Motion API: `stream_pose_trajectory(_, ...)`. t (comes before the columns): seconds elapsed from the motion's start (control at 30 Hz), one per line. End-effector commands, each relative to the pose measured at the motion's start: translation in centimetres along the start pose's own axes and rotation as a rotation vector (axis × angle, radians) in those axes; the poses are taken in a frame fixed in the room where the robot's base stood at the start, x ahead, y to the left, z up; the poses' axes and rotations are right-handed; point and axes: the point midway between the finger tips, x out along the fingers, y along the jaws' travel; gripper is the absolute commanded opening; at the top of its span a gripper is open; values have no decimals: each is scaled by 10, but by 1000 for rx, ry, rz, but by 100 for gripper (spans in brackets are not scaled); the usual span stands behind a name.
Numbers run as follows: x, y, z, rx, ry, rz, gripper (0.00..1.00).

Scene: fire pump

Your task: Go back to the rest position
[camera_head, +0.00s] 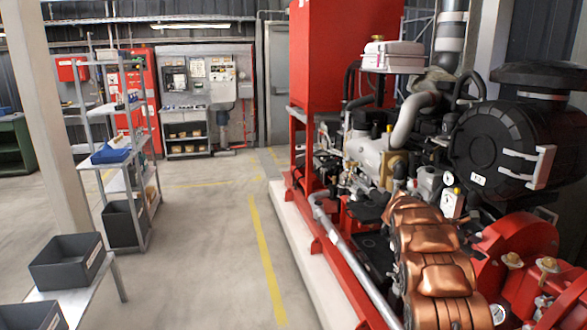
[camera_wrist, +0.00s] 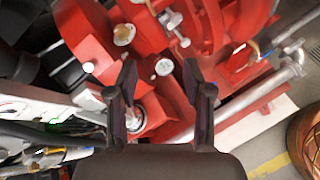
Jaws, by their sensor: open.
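My gripper (camera_wrist: 160,85) shows in the wrist view with its two dark fingers apart and nothing between them. Behind the fingers are red parts of the fire pump (camera_wrist: 90,35), with a round white cap and a gauge-like fitting. I cannot tell how far the fingertips are from these parts, and no contact is visible. In the head view the red pump and its engine (camera_head: 375,160) fill the right side. My gripper cannot be made out in the head view.
A grey pipe (camera_head: 345,255) runs along the pump's red base. Left are a metal shelf rack (camera_head: 140,165), a dark bin (camera_head: 65,262) and a pale pillar (camera_head: 50,120). The floor with a yellow line (camera_head: 265,255) is clear between.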

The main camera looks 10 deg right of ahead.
Motion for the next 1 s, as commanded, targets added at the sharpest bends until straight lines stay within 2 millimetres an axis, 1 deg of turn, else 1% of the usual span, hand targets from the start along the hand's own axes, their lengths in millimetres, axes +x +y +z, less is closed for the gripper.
stream_pose_trajectory(0.03, -10, -4, 4, 15, 13, -4, 50)
stream_pose_trajectory(0.17, -36, -20, 9, 72, 57, -26, 50)
stream_pose_trajectory(0.2, -45, -26, 11, 93, 73, -34, 50)
stream_pose_trajectory(0.47, -99, -75, 21, 218, 173, -104, 50)
stream_pose_trajectory(0.77, -158, -144, 27, 355, 283, -207, 50)
stream_pose_trajectory(0.97, -195, -197, 31, 442, 354, -288, 50)
stream_pose_trajectory(1.0, -202, -209, 31, 456, 366, -306, 50)
